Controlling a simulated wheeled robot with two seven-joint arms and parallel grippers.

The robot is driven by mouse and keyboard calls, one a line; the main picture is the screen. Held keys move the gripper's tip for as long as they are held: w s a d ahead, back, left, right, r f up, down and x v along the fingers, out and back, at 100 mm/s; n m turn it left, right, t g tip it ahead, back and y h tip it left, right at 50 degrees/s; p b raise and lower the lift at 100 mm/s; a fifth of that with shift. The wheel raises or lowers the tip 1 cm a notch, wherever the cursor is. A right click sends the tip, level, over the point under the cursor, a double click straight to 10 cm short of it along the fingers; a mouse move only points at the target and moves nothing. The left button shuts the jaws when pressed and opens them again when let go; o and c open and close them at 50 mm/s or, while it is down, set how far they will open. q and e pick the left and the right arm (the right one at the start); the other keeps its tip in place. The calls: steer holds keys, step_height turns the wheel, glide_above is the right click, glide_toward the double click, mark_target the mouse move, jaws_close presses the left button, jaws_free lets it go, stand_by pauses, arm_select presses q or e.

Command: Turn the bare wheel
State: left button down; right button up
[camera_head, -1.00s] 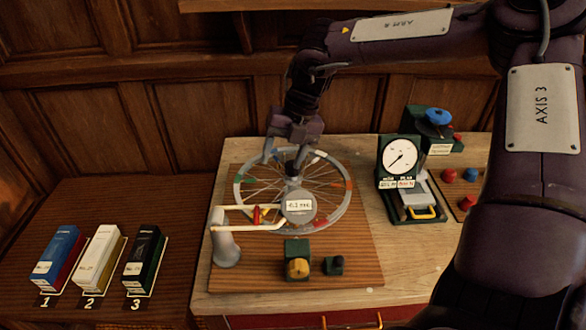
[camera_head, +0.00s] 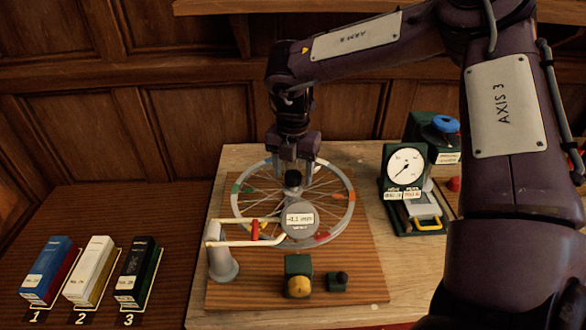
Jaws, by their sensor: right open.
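The bare spoked wheel (camera_head: 351,205) lies flat on a wooden board, with coloured marks on its rim and a black hub knob (camera_head: 292,178) at its middle. My right gripper (camera_head: 293,178) points down from above at the wheel's hub, its jaws open with a finger on each side of the knob. I cannot tell whether the fingers touch it. A round grey gauge (camera_head: 300,220) with a small readout, seemingly -0.1 mm, covers the wheel's near part. A cream arm (camera_head: 232,244) from a grey post (camera_head: 222,262) reaches to it. My left gripper is not in view.
Three numbered boxes, blue (camera_head: 46,270), white (camera_head: 90,270) and black (camera_head: 138,271), stand at left. A green block with a yellow knob (camera_head: 298,286) and a smaller dark block (camera_head: 337,282) sit in front. A dial gauge (camera_head: 405,167) stands at right. My right arm hides the right side.

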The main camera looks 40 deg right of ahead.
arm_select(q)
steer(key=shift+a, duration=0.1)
arm_select(e)
steer(key=shift+f, duration=0.25)
